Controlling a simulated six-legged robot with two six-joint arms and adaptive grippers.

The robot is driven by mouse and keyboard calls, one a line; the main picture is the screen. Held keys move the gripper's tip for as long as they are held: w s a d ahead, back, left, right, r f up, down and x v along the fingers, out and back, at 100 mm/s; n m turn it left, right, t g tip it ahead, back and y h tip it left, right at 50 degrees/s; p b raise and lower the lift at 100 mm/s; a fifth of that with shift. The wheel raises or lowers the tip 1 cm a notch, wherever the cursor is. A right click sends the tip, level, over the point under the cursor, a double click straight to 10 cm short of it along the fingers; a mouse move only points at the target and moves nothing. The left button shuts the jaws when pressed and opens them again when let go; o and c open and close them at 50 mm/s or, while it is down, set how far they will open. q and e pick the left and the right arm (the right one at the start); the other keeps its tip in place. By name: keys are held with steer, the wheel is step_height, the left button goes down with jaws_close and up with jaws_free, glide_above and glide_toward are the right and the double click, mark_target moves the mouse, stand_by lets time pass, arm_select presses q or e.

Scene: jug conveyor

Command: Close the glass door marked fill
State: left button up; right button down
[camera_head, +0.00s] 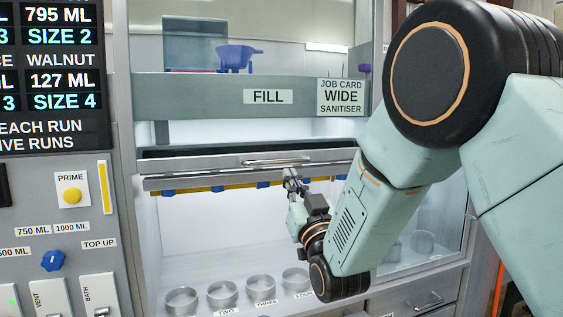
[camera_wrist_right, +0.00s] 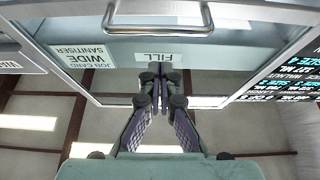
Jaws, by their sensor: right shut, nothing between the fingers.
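The glass door marked fill has a grey bottom rail (camera_head: 215,177) that stands raised, level with the upper part of the cabinet opening, with open space below it. Its metal bar handle (camera_head: 277,160) runs along the rail; the handle also shows at the top of the right wrist view (camera_wrist_right: 158,32). The FILL label (camera_head: 268,96) is on the grey band above, and it appears upside down in the wrist view (camera_wrist_right: 160,57). My right gripper (camera_head: 291,176) is shut and empty, just below the handle in the head view. Whether it touches the rail is unclear. My left gripper is out of view.
Several round metal cups (camera_head: 222,294) stand on the cabinet floor under the opening. A job card (camera_head: 341,97) is right of the label. A control panel (camera_head: 55,235) with switches and a knob is at left. My right arm covers the cabinet's right side.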

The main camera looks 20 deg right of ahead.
mark_target(276, 160)
steer(key=w+a+r+p, duration=0.2)
steer(key=w+r+p, duration=0.1)
steer(key=w+r, duration=0.4)
steer(key=shift+t, duration=0.4)
steer(key=f, duration=0.3)
steer(key=w+d+f, duration=0.1)
steer(key=shift+d+f, duration=0.1)
steer(key=shift+f, duration=0.05)
steer(key=shift+s+a, duration=0.2)
steer(key=shift+a, duration=0.15)
steer(key=shift+s, duration=0.3)
step_height(276, 160, down, 23)
steer(key=b, duration=1.6)
steer(key=shift+w+b, duration=0.15)
steer(key=shift+b, duration=0.2)
steer(key=shift+d, duration=0.1)
